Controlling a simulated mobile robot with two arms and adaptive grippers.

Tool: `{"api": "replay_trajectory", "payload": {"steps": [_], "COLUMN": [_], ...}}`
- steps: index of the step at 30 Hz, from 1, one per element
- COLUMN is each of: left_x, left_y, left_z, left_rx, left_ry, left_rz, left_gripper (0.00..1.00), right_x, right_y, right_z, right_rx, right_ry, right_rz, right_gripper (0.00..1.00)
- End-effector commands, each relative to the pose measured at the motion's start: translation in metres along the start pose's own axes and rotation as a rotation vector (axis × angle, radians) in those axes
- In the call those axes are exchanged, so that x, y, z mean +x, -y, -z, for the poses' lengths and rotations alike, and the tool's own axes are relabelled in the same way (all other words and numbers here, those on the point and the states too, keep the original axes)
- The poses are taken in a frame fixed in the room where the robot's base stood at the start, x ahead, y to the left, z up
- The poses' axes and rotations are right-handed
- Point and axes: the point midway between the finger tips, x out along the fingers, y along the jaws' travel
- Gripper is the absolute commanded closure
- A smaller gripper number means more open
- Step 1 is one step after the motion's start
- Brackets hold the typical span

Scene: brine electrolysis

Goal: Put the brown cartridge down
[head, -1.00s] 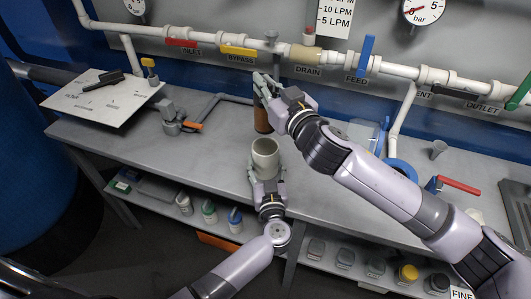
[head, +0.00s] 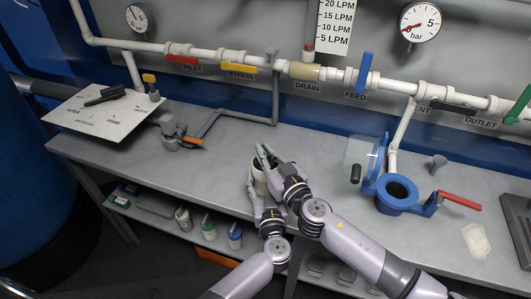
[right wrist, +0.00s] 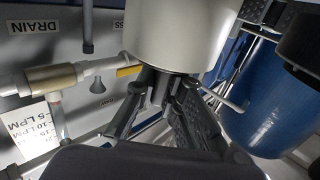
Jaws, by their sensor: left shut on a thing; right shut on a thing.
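The brown cartridge is hidden in both current views; the cream cup and my right fingers cover the place where it is held. The cream cup (head: 260,183) is at the front middle of the bench, and it fills the top of the right wrist view (right wrist: 178,35). My left gripper (head: 264,208) is shut on the cup from the front. My right gripper (head: 266,160) is shut, with its fingers right at the cup's rim; they also show in the right wrist view (right wrist: 160,90). How deep the cartridge sits cannot be seen.
A blue holder (head: 391,205) with a round opening, raised clear lid and red-handled lever (head: 459,200) stands to the right. A white board (head: 105,108) lies at the left. Valved pipes run along the back wall. The bench (head: 325,150) behind the cup is clear.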

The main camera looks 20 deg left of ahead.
Motion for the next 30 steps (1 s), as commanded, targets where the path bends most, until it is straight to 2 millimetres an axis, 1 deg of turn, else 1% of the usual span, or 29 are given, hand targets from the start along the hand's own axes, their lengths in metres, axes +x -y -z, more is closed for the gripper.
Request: {"api": "replay_trajectory", "payload": {"steps": [8,12,13,21,22,30], "left_x": [0.0000,0.0000,0.0000,0.0000,0.0000,0.0000], "left_y": [0.0001,0.0001,0.0001,0.0000,0.0000,0.0000], "left_z": [0.0000,0.0000,0.0000,0.0001,0.0001,0.0002], "left_rx": [0.000,0.000,0.000,0.000,0.000,0.000], "left_ry": [0.000,0.000,0.000,0.000,0.000,0.000], "left_rz": [0.000,0.000,0.000,0.000,0.000,0.000], "left_gripper": [0.70,0.70,0.70,0.70,0.70,0.70], "right_x": [0.0006,0.0006,0.0004,0.0004,0.0004,0.0004], "right_y": [0.0003,0.0009,0.0006,0.0002,0.0002,0.0000], "right_z": [0.0014,-0.0026,-0.0042,-0.0036,-0.0036,-0.0032], "right_rx": [0.000,0.003,0.002,0.000,0.000,-0.001], "right_ry": [-0.004,-0.004,-0.002,-0.002,-0.002,-0.002], "right_rz": [0.001,0.000,0.000,0.000,0.000,0.000], "right_gripper": [1.00,1.00,0.90,0.72,0.70,0.70]}}
